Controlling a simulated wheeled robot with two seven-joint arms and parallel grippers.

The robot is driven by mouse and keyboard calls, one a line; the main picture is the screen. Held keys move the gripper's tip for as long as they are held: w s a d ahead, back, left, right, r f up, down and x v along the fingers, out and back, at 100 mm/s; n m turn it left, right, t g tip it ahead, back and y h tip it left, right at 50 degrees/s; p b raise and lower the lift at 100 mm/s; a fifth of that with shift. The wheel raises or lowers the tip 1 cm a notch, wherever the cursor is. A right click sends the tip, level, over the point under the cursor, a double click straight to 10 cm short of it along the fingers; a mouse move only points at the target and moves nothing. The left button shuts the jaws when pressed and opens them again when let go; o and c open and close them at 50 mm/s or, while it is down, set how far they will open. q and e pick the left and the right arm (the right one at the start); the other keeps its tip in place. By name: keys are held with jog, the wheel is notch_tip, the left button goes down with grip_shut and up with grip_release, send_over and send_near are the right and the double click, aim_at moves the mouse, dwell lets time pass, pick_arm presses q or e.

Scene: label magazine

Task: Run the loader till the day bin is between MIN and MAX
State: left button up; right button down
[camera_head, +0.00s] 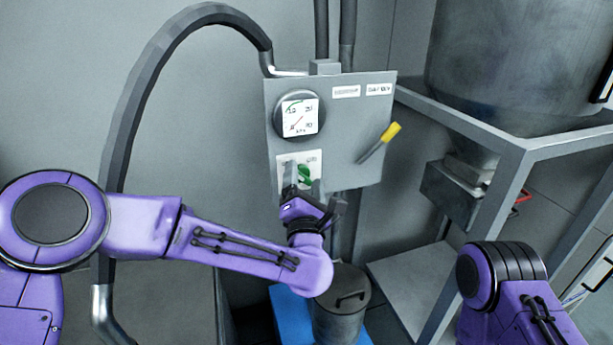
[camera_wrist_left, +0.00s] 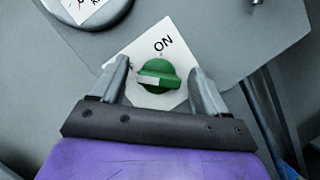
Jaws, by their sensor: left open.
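A grey control panel (camera_head: 345,140) stands in front of me with a round dial gauge (camera_head: 299,115) at its upper left. Below the gauge is a white plate with a green knob (camera_head: 304,174). My left gripper (camera_head: 303,185) is at this knob. In the left wrist view the green knob (camera_wrist_left: 159,76) sits between the two open fingers, with gaps on both sides, and the plate reads ON. A large grey hopper (camera_head: 505,65) stands at the right in a metal frame; whether it is the day bin I cannot tell. No MIN or MAX marks are readable. My right gripper is out of view.
A yellow-handled lever (camera_head: 391,132) sticks out of the panel's right side. A thick grey hose (camera_head: 125,110) arches on the left. A lidded grey canister (camera_head: 340,305) stands below, by a blue base (camera_head: 288,312). The hopper's frame (camera_head: 515,160) has a red handle (camera_head: 523,196) near its outlet.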

pick_arm(q)
jog(key=shift+s, duration=0.1)
jog(key=c, duration=1)
jog(key=shift+c, duration=0.2)
